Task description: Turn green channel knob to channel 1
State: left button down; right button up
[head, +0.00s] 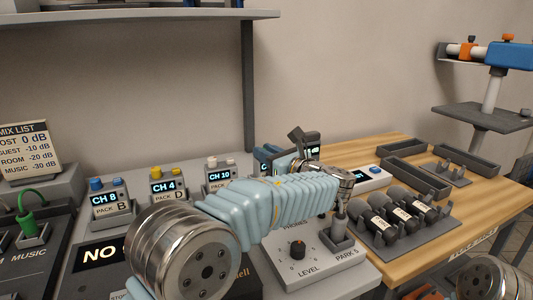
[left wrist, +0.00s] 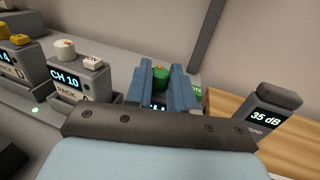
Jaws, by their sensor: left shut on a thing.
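The green channel knob (left wrist: 161,76) stands on top of a pack at the far end of the row, in the left wrist view. My left gripper (left wrist: 162,84) has its two blue fingers on either side of the knob and is shut on it. The pack's display below is mostly covered by the gripper, so its channel cannot be read. In the head view my left gripper (head: 287,155) is at the back of the grey desk, beyond my pale blue sleeve. It hides the green knob there.
Packs with a white knob reading CH 10 (head: 220,176), a yellow knob reading CH 4 (head: 168,186) and a blue knob reading CH 8 (head: 107,198) stand left of the gripper. A level box (head: 318,265) is in front. A sound meter (left wrist: 268,116) reads 35 dB.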

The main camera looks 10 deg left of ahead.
pick_arm(q)
jog(key=c, duration=1.2)
grip_release()
jog(key=shift+r, duration=0.2)
notch_tip(320, 180, up, 3)
jog(key=shift+f, duration=0.2)
jog(key=s+d+r, duration=0.1)
jog(key=s+r, duration=0.2)
jog(key=s, duration=0.1)
jog(key=s+r, duration=0.3)
jog(key=s, duration=0.2)
jog(key=s+d+r+b, duration=0.1)
jog(key=s+r, duration=0.3)
jog(key=shift+s+d, duration=0.3)
jog(key=shift+s, duration=0.1)
jog(key=shift+w, duration=0.1)
jog(key=shift+c, duration=0.2)
